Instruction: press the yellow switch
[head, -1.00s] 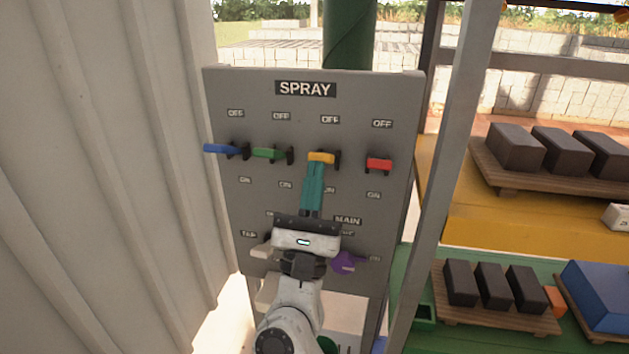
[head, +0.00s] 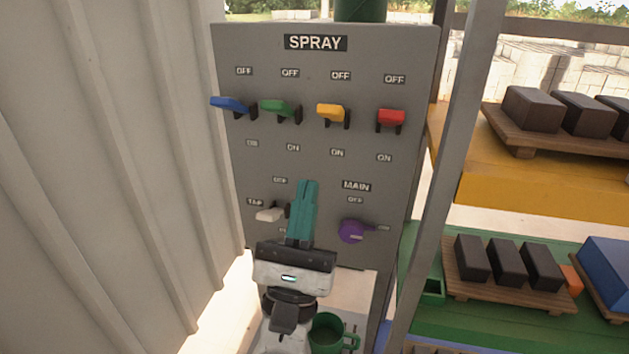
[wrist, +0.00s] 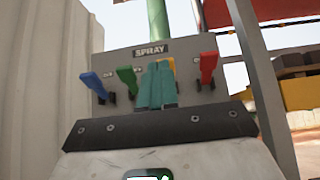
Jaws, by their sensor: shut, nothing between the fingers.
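The yellow switch (head: 333,113) is a lever on the grey panel marked SPRAY, between the green and red levers. It sticks out from the panel between its OFF label above and ON label below. My gripper (head: 308,183) has its teal fingers shut and empty. Its tips are below the yellow switch and apart from it in the head view. In the wrist view, my gripper (wrist: 160,66) hides most of the yellow switch (wrist: 172,64).
Blue (head: 230,104), green (head: 276,107) and red (head: 391,117) levers share the switch row. A white lever (head: 270,214) and a purple knob (head: 351,231) sit lower. A grey post (head: 452,150) and shelves with dark blocks stand right; a corrugated wall (head: 100,170) stands left.

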